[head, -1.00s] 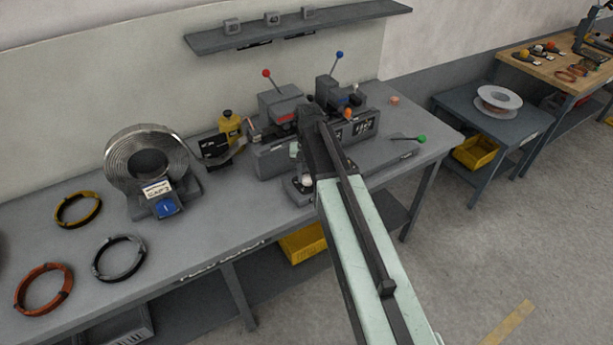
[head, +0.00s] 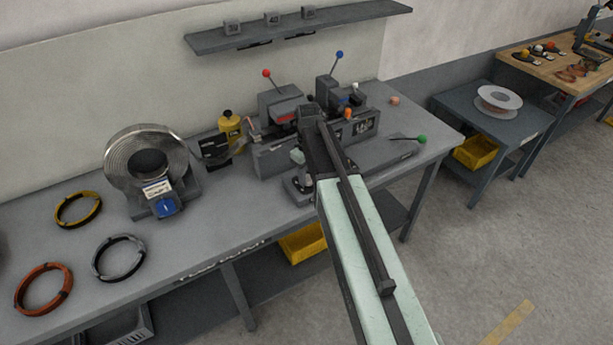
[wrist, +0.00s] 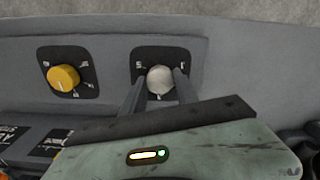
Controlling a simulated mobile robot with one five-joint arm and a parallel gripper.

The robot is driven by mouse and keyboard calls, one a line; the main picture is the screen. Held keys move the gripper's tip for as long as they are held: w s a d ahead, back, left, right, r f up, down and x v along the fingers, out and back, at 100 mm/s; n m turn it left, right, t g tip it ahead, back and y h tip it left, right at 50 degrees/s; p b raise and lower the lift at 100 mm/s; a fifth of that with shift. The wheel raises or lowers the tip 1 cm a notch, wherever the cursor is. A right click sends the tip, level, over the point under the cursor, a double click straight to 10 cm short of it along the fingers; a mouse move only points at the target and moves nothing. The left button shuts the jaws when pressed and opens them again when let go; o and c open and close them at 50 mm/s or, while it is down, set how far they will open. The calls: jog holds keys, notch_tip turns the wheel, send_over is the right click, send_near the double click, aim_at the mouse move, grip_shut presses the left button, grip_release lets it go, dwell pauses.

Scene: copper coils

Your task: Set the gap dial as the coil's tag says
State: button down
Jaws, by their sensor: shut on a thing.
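In the wrist view a round pale grey knob (wrist: 160,76) stands on a black dial plate with small marks. My gripper (wrist: 159,82) is shut on this knob, one finger on each side. The marks are only partly legible, and I cannot see where the knob points. A yellow knob (wrist: 63,78) on a similar plate is to its left. In the head view a silver coil (head: 122,160) stands on the bench with a white tag (head: 157,188) on its front; I cannot surely read its lettering. My arm hides the gripped knob there.
The grey machine (head: 275,155) has levers with red (head: 266,73), blue (head: 340,55) and green (head: 422,139) balls. A yellow bottle (head: 231,130) stands left of it. Copper (head: 43,290), grey (head: 118,258) and yellow (head: 78,209) rings lie on the bench. A shelf (head: 350,22) hangs above.

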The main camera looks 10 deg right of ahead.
aim_at(308, 178)
jog(key=shift+s+n, duration=0.1)
jog(key=shift+n, duration=0.3)
jog(key=c, duration=0.9)
grip_release()
jog(key=shift+c, duration=0.2)
notch_tip(308, 178, up, 8)
jog(key=p, duration=0.8)
jog(key=shift+r, duration=0.1)
jog(key=shift+f, duration=0.2)
